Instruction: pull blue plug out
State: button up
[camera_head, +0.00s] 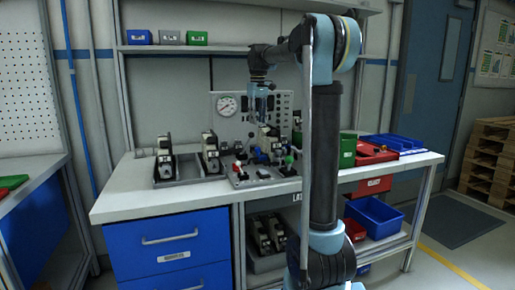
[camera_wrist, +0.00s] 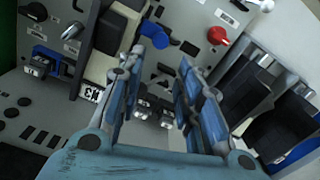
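A blue plug (camera_wrist: 154,34) sits on the grey panel in the wrist view, just beyond the tip of my left finger. Blue also shows on the panel in the head view (camera_head: 262,156), small and partly crowded by other parts. My gripper (camera_wrist: 160,62) is open and empty, with its two blue fingers apart and a clear gap between them. In the head view my gripper (camera_head: 262,115) points down over the panel area on the workbench. Whether a finger touches the plug cannot be told.
A red knob (camera_wrist: 218,35) is on the panel to the right of the plug. Dark units (camera_wrist: 265,105) lie at the right. Green (camera_head: 348,150) and red bins (camera_head: 372,153) stand right on the bench (camera_head: 130,200).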

aim_at(257, 148)
notch_tip(257, 148, down, 13)
dwell(0.5)
grip_shut()
